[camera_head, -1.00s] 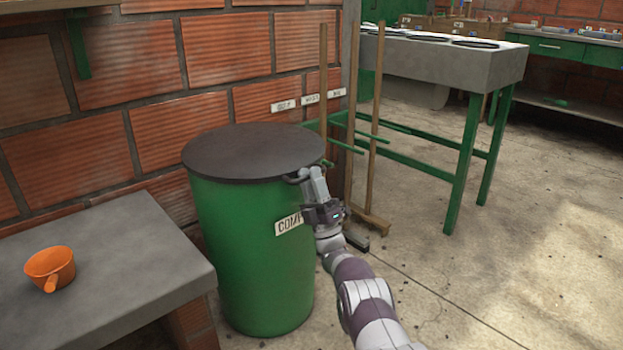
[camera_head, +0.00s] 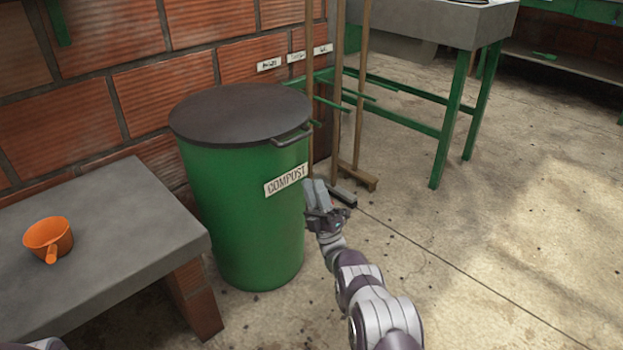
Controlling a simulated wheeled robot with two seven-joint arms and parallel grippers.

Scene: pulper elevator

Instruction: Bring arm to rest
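My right arm comes up from the bottom, and its gripper (camera_head: 316,187) is beside the green compost bin (camera_head: 245,215), just right of its label. The gripper is apart from the lid handle (camera_head: 292,135) and holds nothing that I can see. Its two fingers look close together, but the oblique view does not show whether there is a gap. The dark round lid (camera_head: 238,113) lies on top of the bin and covers it. Only a small piece of my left arm shows at the bottom left corner; its gripper is out of view.
A grey slab bench (camera_head: 100,255) with an orange scoop (camera_head: 48,238) stands left of the bin. Wooden-handled tools (camera_head: 361,100) lean by the brick wall behind my gripper. A grey-topped table (camera_head: 430,22) with green legs stands at the back. The floor on the right is clear.

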